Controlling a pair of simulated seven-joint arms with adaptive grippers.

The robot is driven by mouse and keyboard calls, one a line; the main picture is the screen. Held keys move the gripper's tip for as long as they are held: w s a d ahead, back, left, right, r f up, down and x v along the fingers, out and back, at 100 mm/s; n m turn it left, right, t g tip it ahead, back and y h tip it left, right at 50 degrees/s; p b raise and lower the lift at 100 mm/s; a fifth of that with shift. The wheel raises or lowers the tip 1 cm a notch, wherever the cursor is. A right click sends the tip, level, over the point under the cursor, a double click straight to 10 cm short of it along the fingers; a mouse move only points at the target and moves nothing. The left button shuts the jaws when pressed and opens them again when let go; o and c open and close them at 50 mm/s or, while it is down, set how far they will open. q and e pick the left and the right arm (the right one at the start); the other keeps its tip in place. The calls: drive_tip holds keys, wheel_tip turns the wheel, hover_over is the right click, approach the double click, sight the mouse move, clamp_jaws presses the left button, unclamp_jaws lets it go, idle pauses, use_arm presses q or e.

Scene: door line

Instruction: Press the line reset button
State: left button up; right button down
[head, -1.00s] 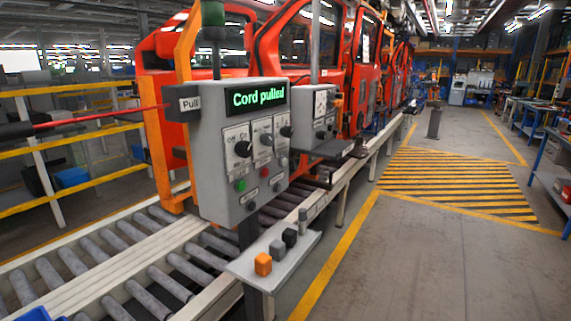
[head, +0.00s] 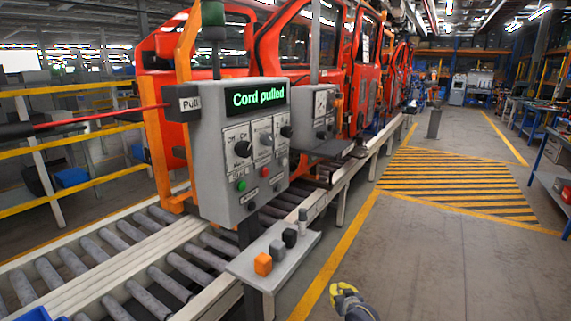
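The grey control box (head: 215,190) stands beside the roller line. Its display (head: 258,97) reads "Cord pulled" in green. Its front has black knobs, a green button (head: 241,186), a red button (head: 265,173) and small dark controls below. The small labels are too blurred to tell which one is the line reset button. My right gripper (head: 344,291), yellow-tipped, is at the bottom edge, to the right of and below the box, well apart from it. Whether its fingers are open is unclear. My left gripper is not in view.
A shelf (head: 290,262) below the box holds an orange block (head: 263,264), a grey block and dark pieces. A red cord (head: 100,117) runs left from the "Pull" switch (head: 188,104). A second box (head: 318,115) stands behind. Floor to the right is clear.

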sight(283, 162)
drive_tip(key=w+a+r+m+t+y, duration=0.15)
drive_tip(key=w+r, duration=0.25)
drive_tip(key=r, duration=0.9)
drive_tip(key=w+a+r+t, duration=0.2)
drive_tip(key=w+r, duration=0.1)
drive_tip(key=r, duration=1.1)
drive_tip(key=w+a+r+m+t+y, duration=0.15)
drive_tip(key=w+r, duration=0.25)
drive_tip(key=r, duration=0.9)
drive_tip(key=s+a+r+m+y, duration=0.2)
drive_tip(key=a+r, duration=0.1)
drive_tip(key=r, duration=0.5)
drive_tip(key=shift+s+a, duration=0.25)
drive_tip(key=shift+a, duration=0.05)
drive_tip(key=shift+r, duration=0.1)
drive_tip(key=shift+a, duration=0.1)
drive_tip(key=w+a, duration=0.5)
drive_tip(key=a, duration=0.2)
drive_tip(key=shift+a, duration=0.25)
drive_tip(key=shift+w+a, duration=0.2)
